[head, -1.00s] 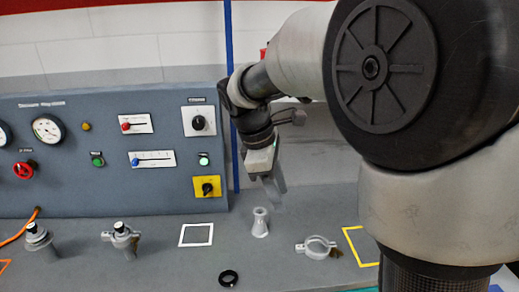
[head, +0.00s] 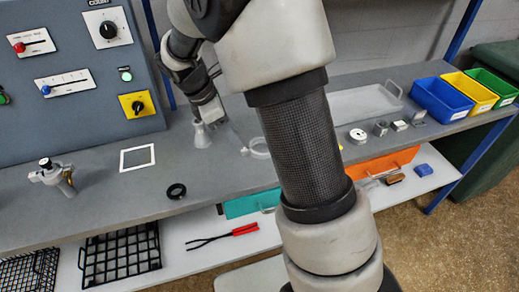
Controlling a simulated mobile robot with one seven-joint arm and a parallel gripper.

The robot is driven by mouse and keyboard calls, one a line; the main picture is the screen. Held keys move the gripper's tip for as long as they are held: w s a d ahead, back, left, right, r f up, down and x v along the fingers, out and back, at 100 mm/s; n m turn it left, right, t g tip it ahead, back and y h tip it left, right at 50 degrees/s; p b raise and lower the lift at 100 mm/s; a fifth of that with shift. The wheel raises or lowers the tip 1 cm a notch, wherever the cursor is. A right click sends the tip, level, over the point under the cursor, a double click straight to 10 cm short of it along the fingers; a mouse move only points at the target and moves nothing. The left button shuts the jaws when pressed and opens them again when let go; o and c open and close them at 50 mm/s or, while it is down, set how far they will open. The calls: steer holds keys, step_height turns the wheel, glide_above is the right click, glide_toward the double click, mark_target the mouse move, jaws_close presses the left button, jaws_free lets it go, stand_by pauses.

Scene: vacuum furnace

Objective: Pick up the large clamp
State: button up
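A pale grey ring-shaped clamp (head: 259,147) lies on the grey bench, partly hidden behind my arm. I take it to be the large clamp, though its size is hard to judge. My gripper (head: 222,126) points down just left of the ring, behind a small pale grey cone-shaped fitting (head: 201,137). I cannot tell whether its fingers are apart, and no held thing shows. Another clamp (head: 46,175) sits around an upright fitting at the left of the bench.
A black ring (head: 176,191) and a white square outline (head: 137,158) lie on the bench. The control panel (head: 70,70) stands behind. Several small metal parts (head: 381,128) and blue (head: 439,101), yellow and green bins are at the right. A shelf with black racks (head: 120,257) is below.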

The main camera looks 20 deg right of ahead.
mark_target(245, 149)
steer(key=x, duration=0.3)
steer(key=b+x, duration=0.1)
steer(key=shift+s+d+f, duration=0.1)
steer(key=shift+s+f, duration=0.1)
steer(key=shift+s, duration=0.2)
steer(key=shift+d+f, duration=0.2)
steer(key=shift+f, duration=0.2)
jaws_close()
